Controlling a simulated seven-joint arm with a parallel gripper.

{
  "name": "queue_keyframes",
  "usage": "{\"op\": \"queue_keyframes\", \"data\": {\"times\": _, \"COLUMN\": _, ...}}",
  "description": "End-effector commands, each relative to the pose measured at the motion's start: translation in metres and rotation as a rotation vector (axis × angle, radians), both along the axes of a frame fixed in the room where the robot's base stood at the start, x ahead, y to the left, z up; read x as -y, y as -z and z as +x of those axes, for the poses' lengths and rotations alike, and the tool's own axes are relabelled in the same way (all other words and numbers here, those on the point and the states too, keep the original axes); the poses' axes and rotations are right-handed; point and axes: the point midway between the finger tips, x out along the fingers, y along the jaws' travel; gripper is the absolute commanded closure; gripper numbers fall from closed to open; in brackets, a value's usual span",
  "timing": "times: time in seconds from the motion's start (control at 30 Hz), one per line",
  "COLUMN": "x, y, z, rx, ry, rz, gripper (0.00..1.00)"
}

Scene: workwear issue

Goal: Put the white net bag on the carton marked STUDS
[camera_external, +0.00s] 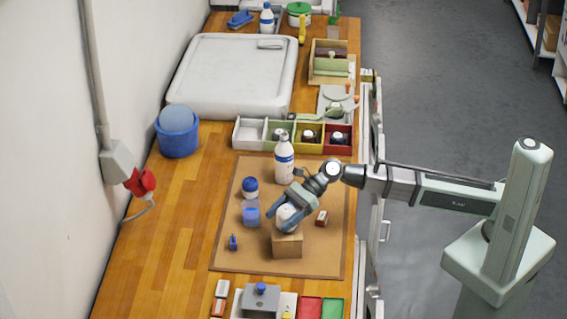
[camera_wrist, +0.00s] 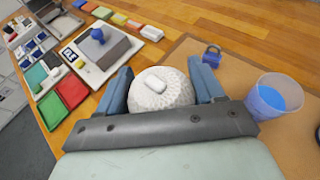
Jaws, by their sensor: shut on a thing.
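The white net bag (camera_wrist: 160,92) is a round white bundle with a netted surface and a pale tag on top. It sits between the two blue fingers of my gripper (camera_wrist: 163,90) in the wrist view. In the external view the white net bag (camera_external: 287,214) shows at my gripper (camera_external: 288,212), right at the top of a brown carton (camera_external: 287,246) on the brown mat. I cannot tell whether the bag touches the carton's top. No marking on the carton is readable. In the wrist view the carton is hidden behind the bag and gripper.
The mat (camera_external: 225,258) also holds a white bottle (camera_external: 284,160), a blue-lidded jar (camera_external: 250,188), a blue cup (camera_external: 251,213), a blue padlock (camera_external: 233,242) and a small red box (camera_external: 321,218). A divided tray (camera_external: 281,148) stands behind. Red and green trays lie in front.

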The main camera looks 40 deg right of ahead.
Motion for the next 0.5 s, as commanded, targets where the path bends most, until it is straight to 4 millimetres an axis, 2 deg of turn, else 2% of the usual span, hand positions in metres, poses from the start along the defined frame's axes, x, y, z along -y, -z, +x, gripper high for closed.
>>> {"op": "queue_keyframes", "data": {"times": 0.3, "x": 0.0, "y": 0.0028, "z": 0.0, "rx": 0.0, "ry": 0.0, "rz": 0.0, "gripper": 0.64}}
{"op": "queue_keyframes", "data": {"times": 0.33, "x": 0.0, "y": 0.0028, "z": 0.0, "rx": 0.0, "ry": 0.0, "rz": -0.001, "gripper": 0.31}}
{"op": "queue_keyframes", "data": {"times": 0.5, "x": -0.0001, "y": 0.0024, "z": 0.0, "rx": 0.0, "ry": 0.0, "rz": 0.0, "gripper": 0.15}}
